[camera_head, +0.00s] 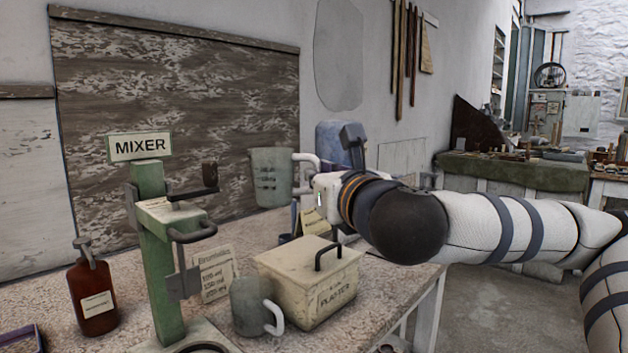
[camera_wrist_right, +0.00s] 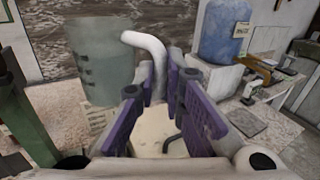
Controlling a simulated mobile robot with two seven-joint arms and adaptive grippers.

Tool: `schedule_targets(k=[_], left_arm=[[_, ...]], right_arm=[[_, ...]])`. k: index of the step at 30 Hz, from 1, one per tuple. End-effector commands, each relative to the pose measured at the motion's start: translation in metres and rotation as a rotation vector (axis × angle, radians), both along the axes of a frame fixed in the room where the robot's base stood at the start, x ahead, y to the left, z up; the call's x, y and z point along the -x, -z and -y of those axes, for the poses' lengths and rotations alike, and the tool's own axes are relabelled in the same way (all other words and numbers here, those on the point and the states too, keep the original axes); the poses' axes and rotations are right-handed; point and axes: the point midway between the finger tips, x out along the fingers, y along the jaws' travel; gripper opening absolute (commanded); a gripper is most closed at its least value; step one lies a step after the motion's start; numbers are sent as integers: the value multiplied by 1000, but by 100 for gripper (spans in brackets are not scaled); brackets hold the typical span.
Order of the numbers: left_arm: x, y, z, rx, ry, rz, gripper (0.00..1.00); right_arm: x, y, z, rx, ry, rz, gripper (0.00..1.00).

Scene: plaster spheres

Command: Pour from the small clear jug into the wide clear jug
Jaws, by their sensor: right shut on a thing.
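A greenish clear jug with measuring marks (camera_head: 272,180), apparently the small one, is held upright in the air above and behind the plaster box. Its white handle (camera_wrist_right: 148,52) lies between the fingers of my right gripper (camera_head: 306,180), which is shut on it. The jug body also shows at upper left in the right wrist view (camera_wrist_right: 98,62). Another clear jug (camera_head: 248,306), apparently the wide one, stands upright on the table in front of the plaster box, its white handle to the right. The contents of both cannot be made out. My left gripper is not in view.
A lidded plaster box (camera_head: 310,290) stands beside the table jug. A green mixer stand (camera_head: 160,260) is left of it, with a card (camera_head: 215,275) between. A brown bottle (camera_head: 93,295) stands at left. A blue container (camera_head: 340,145) is behind my gripper.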

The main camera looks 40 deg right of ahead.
Motion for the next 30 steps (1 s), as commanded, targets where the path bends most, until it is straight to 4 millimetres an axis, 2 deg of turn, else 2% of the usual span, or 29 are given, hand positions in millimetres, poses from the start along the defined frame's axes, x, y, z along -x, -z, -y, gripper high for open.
schedule_targets(k=[6,11,18,28,30], left_arm=[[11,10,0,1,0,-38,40],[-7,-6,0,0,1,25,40],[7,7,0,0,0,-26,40],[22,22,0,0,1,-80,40],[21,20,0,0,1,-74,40]], right_arm=[[0,6,1,67,-1,-106,0],[7,0,3,174,3,-249,0],[1,34,2,244,0,-379,0],[-1,64,0,325,0,-503,0],[0,61,0,324,0,-499,0]])
